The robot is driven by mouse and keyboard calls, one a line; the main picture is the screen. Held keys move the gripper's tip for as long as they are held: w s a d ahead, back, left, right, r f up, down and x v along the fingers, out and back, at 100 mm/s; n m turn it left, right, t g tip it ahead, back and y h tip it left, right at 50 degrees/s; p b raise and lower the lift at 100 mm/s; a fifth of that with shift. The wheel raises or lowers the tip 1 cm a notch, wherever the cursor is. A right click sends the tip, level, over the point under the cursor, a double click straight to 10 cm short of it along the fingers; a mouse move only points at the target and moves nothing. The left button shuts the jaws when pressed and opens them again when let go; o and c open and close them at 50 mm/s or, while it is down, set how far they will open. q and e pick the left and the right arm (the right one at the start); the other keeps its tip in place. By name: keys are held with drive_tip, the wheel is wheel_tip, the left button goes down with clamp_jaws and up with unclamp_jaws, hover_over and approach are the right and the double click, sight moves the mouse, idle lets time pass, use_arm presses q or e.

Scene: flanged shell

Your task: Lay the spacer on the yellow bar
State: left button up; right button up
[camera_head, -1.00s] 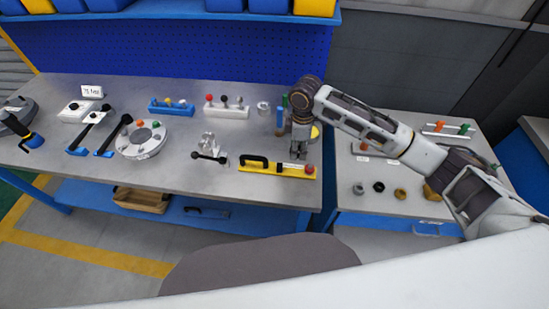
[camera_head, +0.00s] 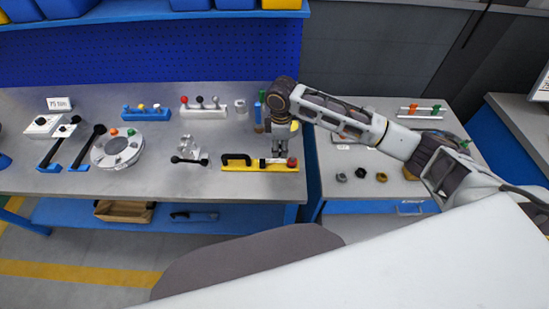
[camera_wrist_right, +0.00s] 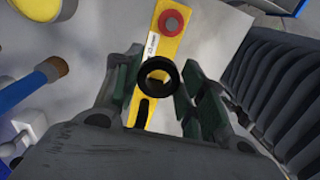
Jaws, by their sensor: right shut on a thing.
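The yellow bar (camera_head: 262,168) lies near the front edge of the grey workbench, with a black handle at its left and a red knob (camera_head: 292,162) at its right end. In the right wrist view the bar (camera_wrist_right: 172,47) runs below my fingers, with a pale label and a dark slot. My right gripper (camera_head: 279,150) points down over the bar's right part. In the wrist view it (camera_wrist_right: 160,82) is shut on a dark ring, the spacer (camera_wrist_right: 158,69), and yellow shows through its hole. Whether the spacer touches the bar is unclear. My left gripper is out of view.
A metal fitting with a black handle (camera_head: 190,157) lies left of the bar. Blue and green upright items stand close behind my right gripper. A blue-handled brush (camera_wrist_right: 35,88) shows in the wrist view. Several rings (camera_head: 361,173) lie on the right-hand table.

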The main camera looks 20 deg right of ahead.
sight(280, 149)
drive_tip(key=shift+f, duration=2.1)
drive_tip(key=shift+f, duration=0.1)
drive_tip(key=shift+f, duration=1.75)
drive_tip(key=shift+f+p, duration=0.1)
drive_tip(key=shift+p, duration=0.2)
drive_tip(key=o, duration=1.1)
drive_tip(key=shift+r+b, duration=0.55)
drive_tip(key=shift+r, duration=5.55)
